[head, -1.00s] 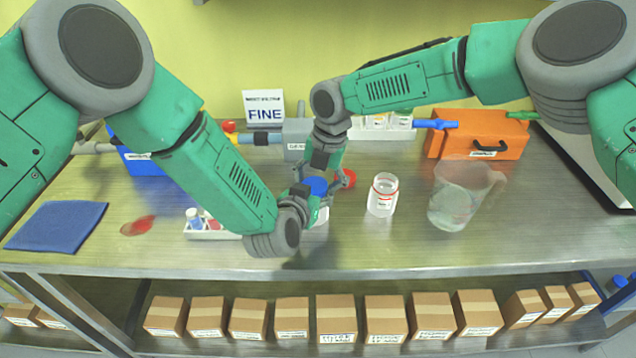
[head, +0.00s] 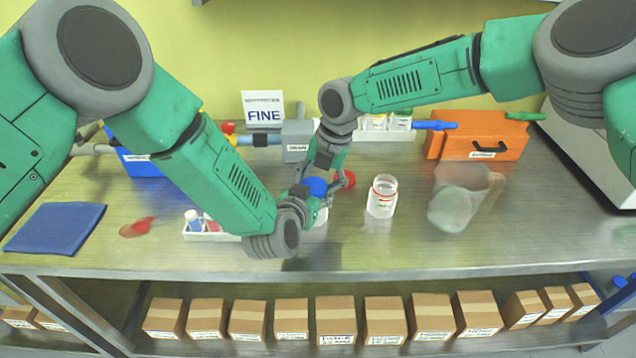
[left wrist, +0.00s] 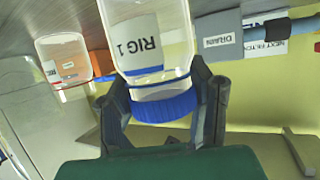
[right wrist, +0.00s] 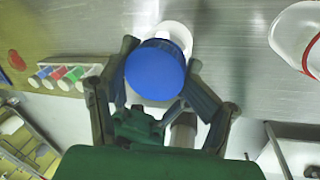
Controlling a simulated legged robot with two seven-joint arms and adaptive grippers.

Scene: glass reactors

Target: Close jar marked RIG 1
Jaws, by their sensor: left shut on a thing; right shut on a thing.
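The jar marked RIG 1 (left wrist: 150,55) is clear glass with a white label and shows large in the left wrist view. A blue lid (right wrist: 155,70) sits at its mouth; the lid also shows in the head view (head: 316,186). I cannot tell whether it is seated fully. My left gripper (head: 304,203) comes from the left and is shut on the jar; its fingers flank the neck and lid in the left wrist view (left wrist: 160,95). My right gripper (right wrist: 160,70) is shut on the lid, a finger on either side. The arms hide most of the jar in the head view.
An open jar with a red ring (head: 382,197) stands to the right, with a clear pitcher (head: 455,205) beyond. A small rack of vials (head: 208,232) and a blue cloth (head: 55,228) lie to the left. A red cap (head: 344,180) is close behind the grippers.

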